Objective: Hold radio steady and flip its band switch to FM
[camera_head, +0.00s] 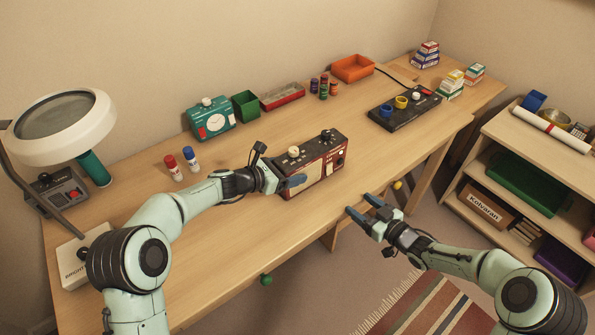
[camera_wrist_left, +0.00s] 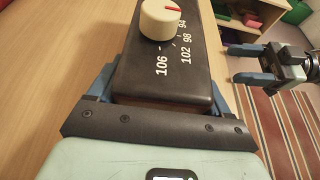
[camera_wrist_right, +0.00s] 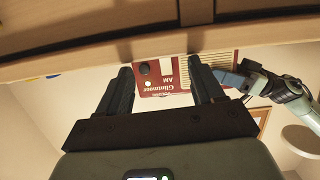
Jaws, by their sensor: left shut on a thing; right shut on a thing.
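The red and black radio (camera_head: 322,170) stands near the table's front edge, with a cream dial knob (camera_head: 293,152) on its top. My left gripper (camera_head: 285,183) is shut on its left end; the left wrist view shows a finger on each side of the radio's dark top (camera_wrist_left: 135,75). My right gripper (camera_head: 361,206) is in front of the table edge, apart from the radio, its fingers spread with nothing seen between them. The right wrist view shows the radio's red front (camera_wrist_right: 160,80) beyond the fingers, with an AM marking. The band switch is too small to tell.
A black panel (camera_head: 405,108) lies right. The front left tabletop is clear.

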